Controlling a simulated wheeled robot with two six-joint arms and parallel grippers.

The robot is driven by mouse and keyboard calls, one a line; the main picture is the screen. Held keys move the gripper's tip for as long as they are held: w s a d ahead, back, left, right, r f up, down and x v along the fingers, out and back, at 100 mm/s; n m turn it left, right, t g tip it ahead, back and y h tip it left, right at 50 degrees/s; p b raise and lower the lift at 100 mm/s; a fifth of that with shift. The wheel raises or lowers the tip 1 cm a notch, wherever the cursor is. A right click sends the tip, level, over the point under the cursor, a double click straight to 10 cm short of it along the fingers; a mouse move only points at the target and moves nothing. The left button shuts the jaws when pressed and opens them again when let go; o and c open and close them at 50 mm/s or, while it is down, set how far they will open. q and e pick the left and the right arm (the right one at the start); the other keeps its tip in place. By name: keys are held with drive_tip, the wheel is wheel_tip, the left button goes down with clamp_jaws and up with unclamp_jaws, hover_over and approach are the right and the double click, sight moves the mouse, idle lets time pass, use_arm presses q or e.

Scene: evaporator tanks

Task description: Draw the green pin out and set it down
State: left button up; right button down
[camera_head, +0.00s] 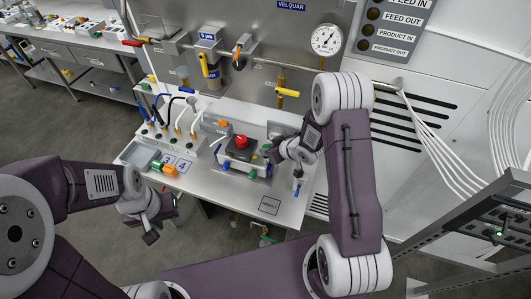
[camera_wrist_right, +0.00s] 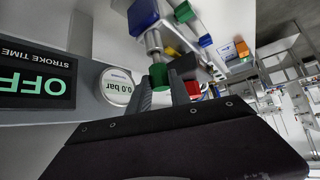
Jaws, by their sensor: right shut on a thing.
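My right gripper (camera_head: 274,153) is over the right part of the bench, beside the unit with the red button. In the right wrist view its two fingers (camera_wrist_right: 162,96) are shut on the green pin (camera_wrist_right: 158,75). The pin's green head sits between the fingertips, with a metal shaft leading up from it to a blue block (camera_wrist_right: 143,14). I cannot tell how deep the shaft is seated. My left gripper (camera_head: 150,236) hangs in front of the bench, away from everything. Its finger opening is not clear.
A red button (camera_head: 241,141) on a dark box stands left of my right gripper. A tray (camera_head: 141,155) and orange and green blocks are at the bench's left. A round gauge (camera_wrist_right: 117,86) and a display (camera_wrist_right: 36,80) are close by.

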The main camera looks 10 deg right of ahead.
drive_tip(key=shift+r+p, duration=0.6)
drive_tip(key=shift+r, duration=0.2)
wheel_tip(320, 180, up, 6)
drive_tip(key=p, duration=0.5)
drive_tip(key=shift+p, duration=0.3)
